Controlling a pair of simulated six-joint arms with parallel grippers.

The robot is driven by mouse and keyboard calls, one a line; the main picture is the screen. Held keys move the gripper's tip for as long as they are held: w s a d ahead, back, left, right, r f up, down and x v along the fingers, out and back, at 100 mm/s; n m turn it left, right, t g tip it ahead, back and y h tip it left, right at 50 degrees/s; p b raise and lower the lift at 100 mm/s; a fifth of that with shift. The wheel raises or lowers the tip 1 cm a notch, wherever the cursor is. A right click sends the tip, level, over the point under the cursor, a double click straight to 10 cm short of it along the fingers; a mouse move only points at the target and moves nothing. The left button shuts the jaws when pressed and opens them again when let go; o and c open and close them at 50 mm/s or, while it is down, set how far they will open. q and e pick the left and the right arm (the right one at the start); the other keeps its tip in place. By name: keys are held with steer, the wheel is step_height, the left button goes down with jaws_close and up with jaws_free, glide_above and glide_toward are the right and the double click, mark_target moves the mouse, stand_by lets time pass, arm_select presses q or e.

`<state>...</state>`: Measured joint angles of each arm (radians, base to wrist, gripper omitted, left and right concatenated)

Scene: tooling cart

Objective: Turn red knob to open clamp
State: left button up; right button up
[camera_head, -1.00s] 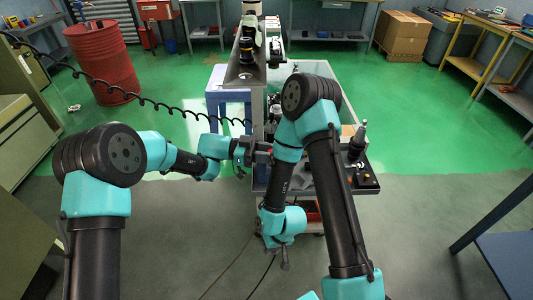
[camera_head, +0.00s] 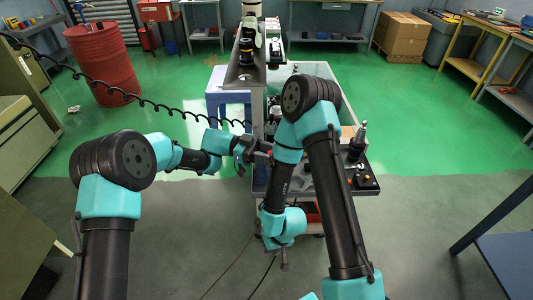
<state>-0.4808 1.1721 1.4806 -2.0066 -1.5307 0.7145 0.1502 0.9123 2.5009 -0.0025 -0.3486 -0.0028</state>
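The tooling cart (camera_head: 367,188) stands in the middle of the camera_head view. A small reddish patch, which I take for the red knob (camera_head: 266,146), shows at the cart's left side, mostly hidden by my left gripper. My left gripper (camera_head: 260,154) is at that patch, at the cart's left edge. Whether its fingers touch or hold the knob is too small to tell. My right gripper (camera_head: 284,266) hangs low in front of the cart, pointing down, away from the knob. Its finger opening cannot be made out. The clamp cannot be made out clearly behind my arms.
Dark fittings (camera_head: 357,143) stand on the cart's right side. A blue stool (camera_head: 229,98) stands behind my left gripper. A black coiled cable (camera_head: 150,101) hangs across the left. A red barrel (camera_head: 101,63) stands at the back left.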

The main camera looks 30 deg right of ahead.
arm_select(q)
steer(key=v, duration=1.7)
steer(key=shift+w+a, duration=0.15)
steer(key=shift+a, duration=0.05)
